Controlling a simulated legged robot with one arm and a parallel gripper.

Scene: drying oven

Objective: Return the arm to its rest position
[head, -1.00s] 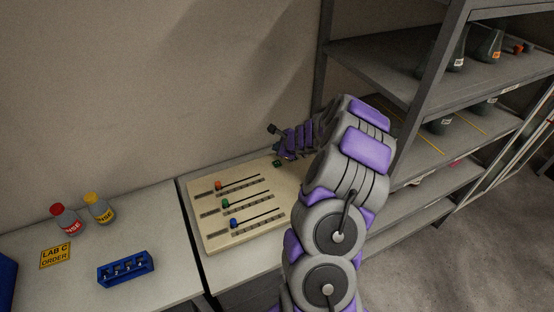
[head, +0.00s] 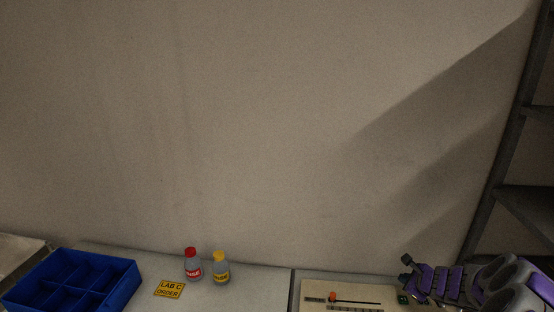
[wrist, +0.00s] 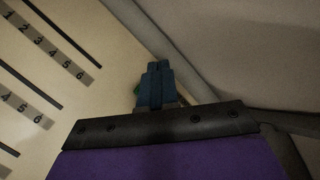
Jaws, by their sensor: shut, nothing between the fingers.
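My gripper (head: 408,268) is at the lower right of the head view, above the right end of a beige slider panel (head: 365,292). In the wrist view its dark fingers (wrist: 155,86) are together and hold nothing. Below them lies the beige panel (wrist: 60,82) with numbered scales and dark slots, and its edge runs past the fingertips. A bit of green shows beside the fingers, partly hidden by them. An orange slider knob (head: 333,297) shows on the panel in the head view.
A red-capped bottle (head: 193,266) and a yellow-capped bottle (head: 221,269) stand on the bench. A yellow sign (head: 170,289) and a blue divided bin (head: 128,272) are to their left. Grey shelving (head: 522,140) rises at the right. A bare wall is behind.

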